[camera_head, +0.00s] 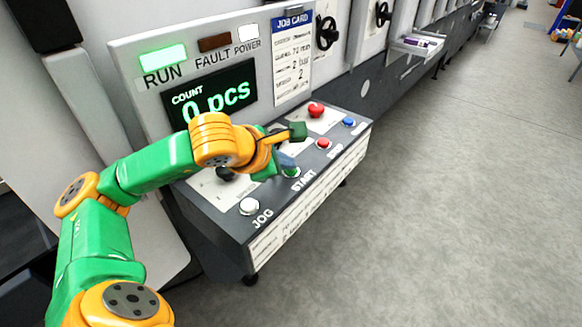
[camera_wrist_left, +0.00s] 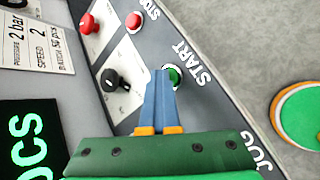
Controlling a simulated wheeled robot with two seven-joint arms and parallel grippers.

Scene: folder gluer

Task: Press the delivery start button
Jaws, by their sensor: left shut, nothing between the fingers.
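The green START button (camera_head: 291,172) sits on the sloped control panel, with the word START beside it. It also shows in the left wrist view (camera_wrist_left: 173,76), just right of my fingertips. My left gripper (camera_head: 287,163) is over the button in the head view and partly covers it. In the left wrist view its blue-grey fingers (camera_wrist_left: 160,74) are shut together and empty, with the tips beside the button. I cannot tell whether they touch it. My right gripper is not in view.
A white JOG button (camera_head: 249,206), a red button (camera_head: 323,143), a blue button (camera_head: 349,121) and a red mushroom button (camera_head: 316,109) share the panel. A black knob (camera_wrist_left: 112,80) is close to the fingers. The RUN lamp (camera_head: 163,56) glows green; the display (camera_head: 211,97) reads 0 pcs.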

